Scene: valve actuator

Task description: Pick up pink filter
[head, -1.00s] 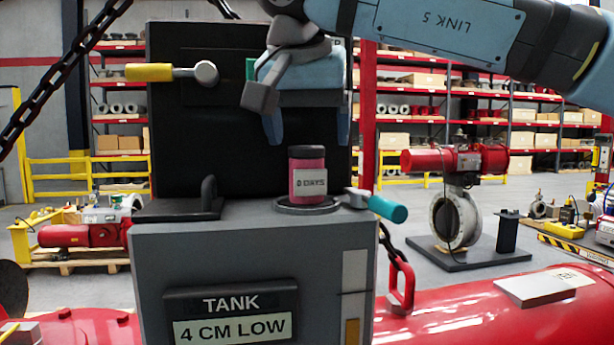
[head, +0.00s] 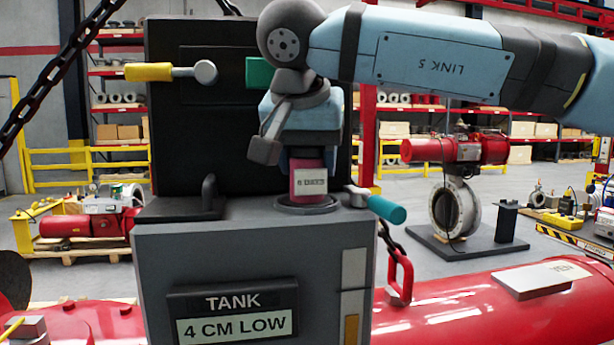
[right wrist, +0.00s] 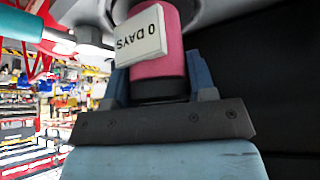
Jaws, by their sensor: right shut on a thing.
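The pink filter (head: 310,179) stands upright in the round dark seat (head: 306,206) on top of the grey tank box (head: 250,240). Its white label reads "0 DAYS". My right gripper (head: 308,165) is over it from above and hides its dark cap in the head view. In the right wrist view the pink filter (right wrist: 158,55) lies between the two blue fingers of my right gripper (right wrist: 158,80), which is shut on it. The filter's base is still at the seat. My left gripper is not in view.
A teal-handled lever (head: 385,208) sticks out right of the filter. A yellow-handled lever (head: 150,72) and a dark back panel (head: 170,120) stand behind. A black handle (head: 208,192) is on the box to the left. A chain (head: 50,85) hangs at the left.

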